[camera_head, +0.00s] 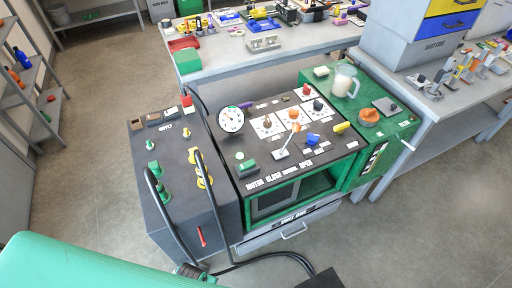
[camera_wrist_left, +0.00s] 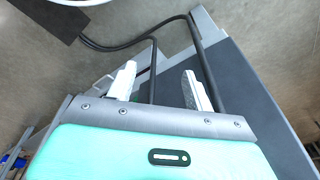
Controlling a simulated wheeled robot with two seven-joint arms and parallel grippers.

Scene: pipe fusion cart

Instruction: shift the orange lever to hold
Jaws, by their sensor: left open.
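The orange-tipped lever (camera_head: 288,140) stands on the black top of the green cart in the head view. Its pale shaft rises from a light base plate and leans up and to the right to the orange grip. In the head view only my green arm cover shows at the lower left. My right gripper is not in view.
A pressure gauge (camera_head: 231,119), several knobs, a blue knob (camera_head: 313,139) and a yellow handle (camera_head: 342,127) crowd the panel around the lever. A dark supply cabinet (camera_head: 172,195) with arching black hoses stands left of it. A clear mug (camera_head: 344,81) stands behind right.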

